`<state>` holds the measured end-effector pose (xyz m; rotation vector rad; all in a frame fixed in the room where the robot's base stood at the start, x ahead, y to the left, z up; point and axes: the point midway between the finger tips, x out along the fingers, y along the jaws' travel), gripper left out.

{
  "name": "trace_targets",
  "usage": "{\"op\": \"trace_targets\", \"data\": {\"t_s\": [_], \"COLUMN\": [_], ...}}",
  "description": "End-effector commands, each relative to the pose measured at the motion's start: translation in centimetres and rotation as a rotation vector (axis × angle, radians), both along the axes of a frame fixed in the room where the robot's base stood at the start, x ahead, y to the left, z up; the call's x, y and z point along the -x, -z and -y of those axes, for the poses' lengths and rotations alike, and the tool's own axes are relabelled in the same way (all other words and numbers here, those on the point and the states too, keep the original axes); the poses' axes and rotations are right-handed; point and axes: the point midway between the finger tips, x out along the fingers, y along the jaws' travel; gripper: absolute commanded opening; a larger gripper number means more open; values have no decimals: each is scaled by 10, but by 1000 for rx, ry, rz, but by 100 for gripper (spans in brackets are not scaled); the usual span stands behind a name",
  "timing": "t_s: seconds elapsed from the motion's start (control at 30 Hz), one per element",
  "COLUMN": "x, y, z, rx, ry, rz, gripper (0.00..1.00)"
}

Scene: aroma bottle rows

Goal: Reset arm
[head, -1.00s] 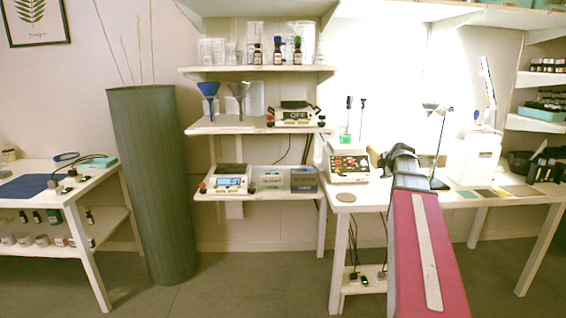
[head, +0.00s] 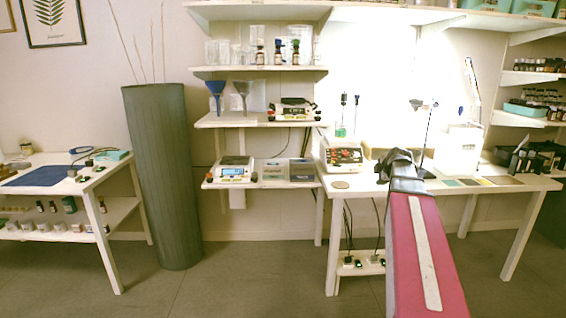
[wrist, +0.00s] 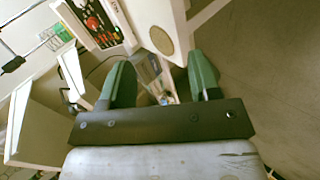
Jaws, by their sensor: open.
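My gripper (wrist: 160,88) is open in the wrist view, with its two green fingers apart and nothing between them. In the head view my pink arm reaches forward from the lower right, and its dark end (head: 398,165) is in front of the right workbench (head: 460,188). The fingertips are hard to make out in the head view. In the wrist view, the bench edge and the floor lie beyond the fingers.
Shelves (head: 258,121) stand left of the bench. A tall green cylinder (head: 160,180) stands farther left. The floor (head: 270,280) is open in front.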

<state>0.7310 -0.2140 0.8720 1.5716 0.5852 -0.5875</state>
Motion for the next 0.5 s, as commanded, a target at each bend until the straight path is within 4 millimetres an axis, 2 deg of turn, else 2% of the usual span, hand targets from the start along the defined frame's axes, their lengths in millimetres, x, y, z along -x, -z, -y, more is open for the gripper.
{"op": "trace_targets", "data": {"t_s": [0.27, 0.37, 0.5], "x": [17, 27, 47], "y": [42, 63, 100], "z": [-31, -46, -73], "rx": [-130, -190, -292], "ry": [96, 150, 261], "rz": [-93, -143, -235], "gripper": [57, 57, 57]}}
